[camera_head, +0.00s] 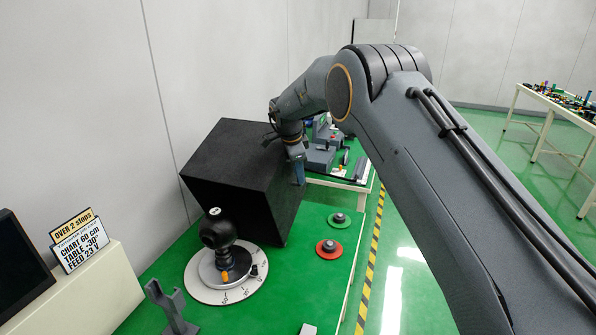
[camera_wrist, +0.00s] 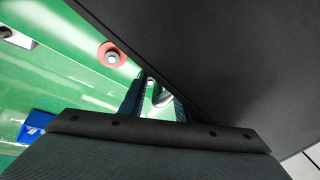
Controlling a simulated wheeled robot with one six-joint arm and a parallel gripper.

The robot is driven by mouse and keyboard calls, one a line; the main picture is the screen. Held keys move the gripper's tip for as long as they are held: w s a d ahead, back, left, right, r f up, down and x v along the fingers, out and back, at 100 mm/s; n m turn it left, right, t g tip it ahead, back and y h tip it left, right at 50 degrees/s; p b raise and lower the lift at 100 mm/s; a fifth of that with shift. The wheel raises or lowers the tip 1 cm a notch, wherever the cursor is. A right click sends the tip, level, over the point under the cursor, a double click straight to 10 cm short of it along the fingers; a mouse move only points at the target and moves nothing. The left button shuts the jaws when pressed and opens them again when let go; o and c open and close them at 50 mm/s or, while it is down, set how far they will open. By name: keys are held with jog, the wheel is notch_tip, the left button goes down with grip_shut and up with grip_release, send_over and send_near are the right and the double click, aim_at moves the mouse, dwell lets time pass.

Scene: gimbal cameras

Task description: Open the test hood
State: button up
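The test hood is a large black box (camera_head: 225,190) at the back of the green bench in the head view. It fills the upper right of the wrist view as a dark face (camera_wrist: 235,60). I cannot tell whether its lower edge sits flat on the bench. My gripper (camera_head: 299,178) is at the hood's right side, pointing down, close to that face. In the wrist view my gripper's fingers (camera_wrist: 157,107) are apart, with green and a pale shape showing between them. The right finger lies along the hood's edge; whether it touches is unclear.
A black ball camera (camera_head: 215,236) stands on a white dial (camera_head: 198,288) in front of the hood. Red (camera_head: 329,249) and green (camera_head: 339,219) discs with knobs lie right of it. A grey fork stand (camera_head: 170,305) is front left. Another table (camera_head: 355,181) stands behind.

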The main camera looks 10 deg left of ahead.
jog(key=shift+d+r, duration=0.15)
jog(key=shift+d, duration=0.05)
jog(key=shift+w, duration=0.1)
jog(key=shift+r, duration=0.35)
jog(key=v, duration=0.7)
